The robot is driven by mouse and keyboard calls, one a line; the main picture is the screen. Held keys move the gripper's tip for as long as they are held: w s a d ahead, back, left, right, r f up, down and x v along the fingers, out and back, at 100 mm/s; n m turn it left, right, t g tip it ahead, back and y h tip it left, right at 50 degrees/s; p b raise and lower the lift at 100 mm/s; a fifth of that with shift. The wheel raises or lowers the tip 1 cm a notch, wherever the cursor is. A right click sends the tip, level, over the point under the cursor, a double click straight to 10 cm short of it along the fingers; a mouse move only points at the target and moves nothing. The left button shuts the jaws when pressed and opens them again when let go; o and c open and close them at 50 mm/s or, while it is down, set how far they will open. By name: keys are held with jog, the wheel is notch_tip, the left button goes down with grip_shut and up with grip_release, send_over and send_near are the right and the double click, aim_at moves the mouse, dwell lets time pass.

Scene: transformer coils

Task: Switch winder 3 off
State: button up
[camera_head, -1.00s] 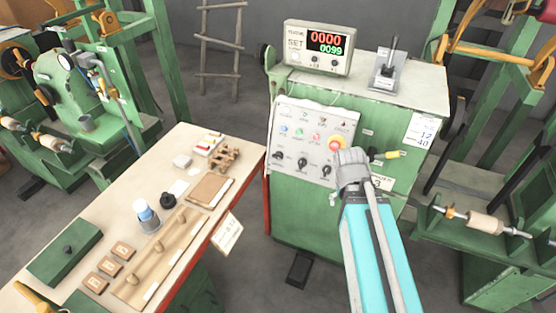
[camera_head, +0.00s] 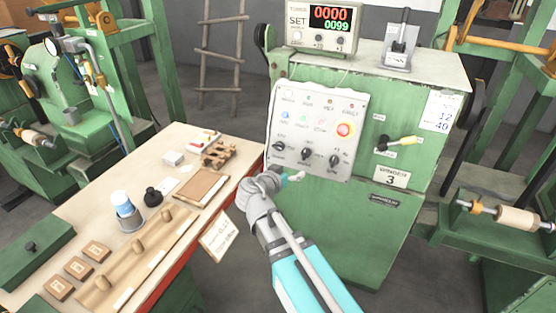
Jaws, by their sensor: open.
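Winder 3 is a green cabinet (camera_head: 340,222) with a plate (camera_head: 391,177) reading 3 on its front. A yellow-tipped lever (camera_head: 402,142) sits right of the panel. My gripper (camera_head: 290,177) is at the panel's lower left edge, just below the left knob, open and empty. Whether it touches the panel is unclear.
A counter display (camera_head: 320,27) and a grey lever box (camera_head: 399,52) stand on the cabinet top. The workbench (camera_head: 75,205) at left holds a cup, wooden blocks and a tray, with a hanging tag (camera_head: 217,237) near my arm. A coil spool (camera_head: 517,218) is at right.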

aim_at(277, 147)
jog(key=a+t+y+b, duration=0.1)
jog(key=a+t+b, duration=0.2)
jog(key=a, duration=0.6)
jog(key=shift+s+a+n+t+y, duration=0.3)
jog(key=shift+t+y, duration=0.1)
jog(key=shift+t, duration=0.2)
jog(key=shift+w+d+r, duration=0.1)
jog(key=shift+w, duration=0.05)
jog(key=shift+x, duration=6.8)
jog(key=c, duration=1.2)
jog(key=shift+o, duration=0.2)
